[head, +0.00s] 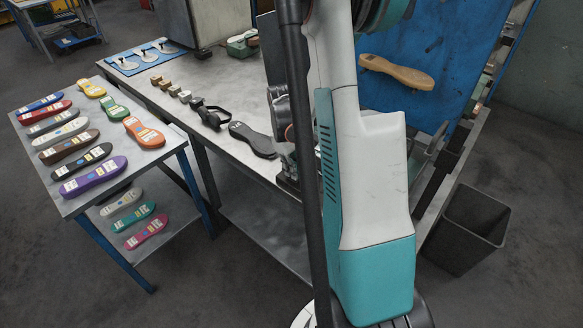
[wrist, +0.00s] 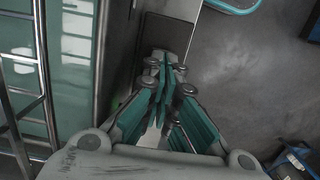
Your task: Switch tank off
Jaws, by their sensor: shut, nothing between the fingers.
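My gripper (wrist: 167,60) is shut and empty in the wrist view, its teal fingers together and pointing up the picture. Just left of it is a tall glossy greenish panel (wrist: 72,80) with metal rails, perhaps the tank. A dark upright strip lies between this panel and the fingers. A small green spot (wrist: 115,105) shows left of the fingers, partly hidden by them; I cannot tell whether it is a switch or a lamp. No tank or switch can be made out in the head view, where my arm hides the middle and my gripper is not seen.
A metal workbench (head: 225,95) holds small blocks and a dark sole. A side table (head: 100,190) carries several coloured soles. A black bin (head: 470,230) stands on the floor at right. In the wrist view, grey floor (wrist: 245,80) lies open right of the gripper, with a blue frame (wrist: 292,160) at lower right.

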